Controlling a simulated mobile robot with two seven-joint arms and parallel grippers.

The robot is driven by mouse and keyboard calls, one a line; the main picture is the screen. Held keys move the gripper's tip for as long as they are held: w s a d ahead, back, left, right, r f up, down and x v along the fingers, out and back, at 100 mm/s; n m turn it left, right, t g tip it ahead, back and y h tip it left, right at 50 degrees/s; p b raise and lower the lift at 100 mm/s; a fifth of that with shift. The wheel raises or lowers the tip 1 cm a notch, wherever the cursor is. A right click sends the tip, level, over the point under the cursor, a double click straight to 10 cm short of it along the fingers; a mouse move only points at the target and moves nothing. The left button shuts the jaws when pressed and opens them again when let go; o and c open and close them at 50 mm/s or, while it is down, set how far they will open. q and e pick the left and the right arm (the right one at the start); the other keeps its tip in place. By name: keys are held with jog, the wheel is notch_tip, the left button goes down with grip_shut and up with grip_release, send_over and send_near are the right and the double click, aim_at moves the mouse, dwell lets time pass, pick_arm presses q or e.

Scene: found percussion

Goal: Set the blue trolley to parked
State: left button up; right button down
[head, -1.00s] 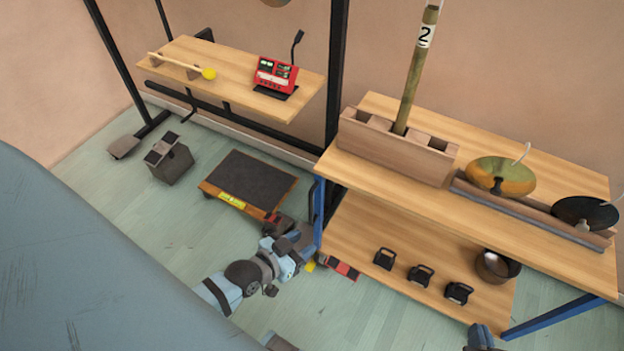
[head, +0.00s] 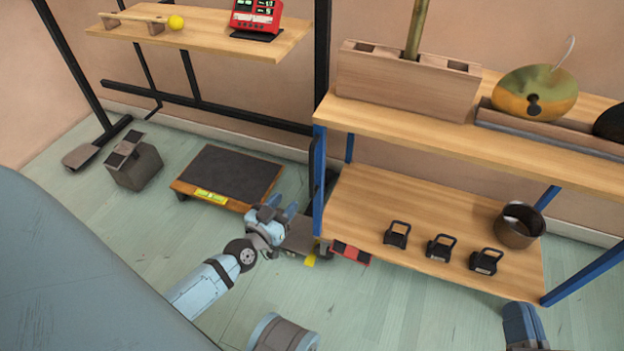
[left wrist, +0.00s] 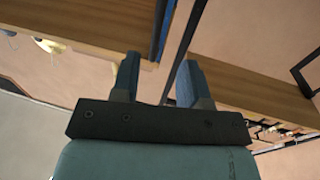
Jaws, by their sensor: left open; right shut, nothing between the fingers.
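The trolley is a two-tier wooden unit (head: 430,235) with blue legs at the right. Low at its front left corner are a red-and-black piece (head: 350,253) and a small yellow piece (head: 311,260), close to the floor. My left gripper (head: 283,205) is open and empty, just left of the near blue leg and above a flat grey-brown plate (head: 300,235). In the left wrist view its fingers (left wrist: 160,75) are apart, with board edges and a dark post beyond. My right gripper (head: 525,325) shows partly at the lower right, in front of the lower shelf, shut and empty.
A low dark-topped platform (head: 230,174) with a yellow label stands left of my left gripper. A black-framed stand (head: 200,35) is behind it. A grey block (head: 134,165) sits on the floor. Several black clips and a pot (head: 519,226) are on the lower shelf.

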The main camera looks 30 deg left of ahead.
aim_at(310, 175)
pick_arm(q)
jog(key=w+b, duration=0.1)
jog(key=w, duration=0.5)
jog(key=w+b, duration=0.1)
jog(key=w, duration=0.6)
jog(key=shift+a, duration=0.2)
pick_arm(e)
jog(key=shift+g, duration=0.9)
notch_tip(310, 175, down, 4)
jog(key=shift+a+f, duration=0.1)
pick_arm(q)
grip_shut()
pick_arm(e)
jog(key=shift+r, duration=0.2)
